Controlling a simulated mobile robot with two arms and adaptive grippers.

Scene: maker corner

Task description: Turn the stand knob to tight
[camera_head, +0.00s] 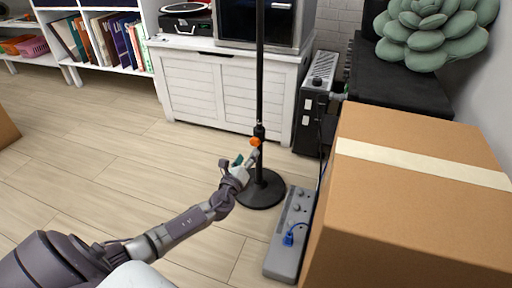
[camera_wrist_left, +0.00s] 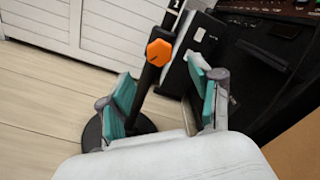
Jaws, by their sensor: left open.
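The stand is a black pole (camera_head: 260,75) on a round black base (camera_head: 262,190), standing on the floor. Its orange knob (camera_head: 255,142) sits low on the pole. In the left wrist view the knob (camera_wrist_left: 159,52) is a faceted orange piece with a dark mark, seen beyond the fingers. My left gripper (camera_head: 246,158) is just below and beside the knob. In the left wrist view its two teal-padded fingers (camera_wrist_left: 165,98) are apart, with the pole between them in the picture. I cannot tell whether they touch it. My right gripper is not in view.
A large cardboard box (camera_head: 415,205) fills the right side. A grey power strip (camera_head: 287,240) with a blue plug lies beside it. A white cabinet (camera_head: 225,95) and a black heater (camera_head: 315,110) stand behind the stand.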

